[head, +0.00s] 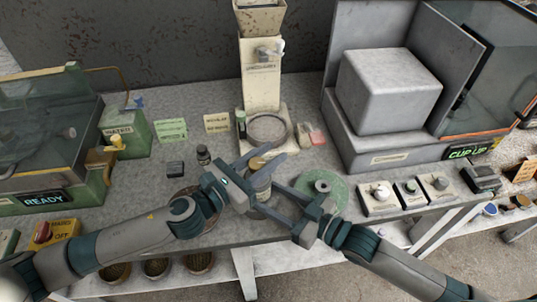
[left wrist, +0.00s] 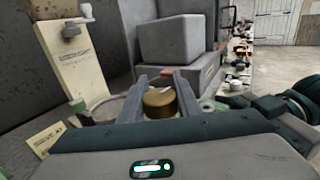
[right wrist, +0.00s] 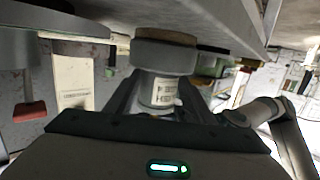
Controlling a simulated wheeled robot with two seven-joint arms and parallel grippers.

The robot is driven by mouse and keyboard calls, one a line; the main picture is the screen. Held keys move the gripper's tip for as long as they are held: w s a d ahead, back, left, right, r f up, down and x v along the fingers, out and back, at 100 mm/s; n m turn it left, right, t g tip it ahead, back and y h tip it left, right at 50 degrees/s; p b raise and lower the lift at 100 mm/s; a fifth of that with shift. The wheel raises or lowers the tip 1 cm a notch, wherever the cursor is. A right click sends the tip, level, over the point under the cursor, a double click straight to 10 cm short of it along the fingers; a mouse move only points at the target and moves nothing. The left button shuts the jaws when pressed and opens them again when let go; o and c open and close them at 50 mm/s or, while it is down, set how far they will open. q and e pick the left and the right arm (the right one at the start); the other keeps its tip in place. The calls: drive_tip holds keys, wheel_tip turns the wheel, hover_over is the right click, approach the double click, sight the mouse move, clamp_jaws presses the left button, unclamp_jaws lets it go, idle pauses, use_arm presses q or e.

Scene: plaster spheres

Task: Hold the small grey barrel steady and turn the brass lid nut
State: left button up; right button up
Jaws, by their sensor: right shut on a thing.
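The small grey barrel (head: 262,187) stands upright near the front of the bench, with the brass lid nut (head: 257,163) on top. My right gripper (head: 263,196) is shut on the barrel's body from the front right. In the right wrist view the barrel (right wrist: 160,91) sits between the fingers, its printed label partly visible. My left gripper (head: 275,152) is at the height of the nut, a finger on each side. In the left wrist view the brass nut (left wrist: 160,103) lies between these fingers, which look open around it. The fingers partly hide the nut and barrel in the head view.
A cream grinder-like stand (head: 262,75) with a ring base is behind the barrel. A green round pad (head: 338,190) lies to the right. A large grey machine (head: 388,90) stands at the back right.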

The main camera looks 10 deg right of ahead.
use_arm(q)
drive_tip(key=o, duration=0.4)
drive_tip(key=shift+o, duration=0.2)
drive_tip(key=v, duration=1.2)
use_arm(e)
drive_tip(key=o, duration=1.1)
drive_tip(key=shift+c, duration=0.2)
drive_tip(key=shift+o, duration=0.6)
drive_tip(key=o, duration=0.6)
drive_tip(key=shift+o, duration=0.2)
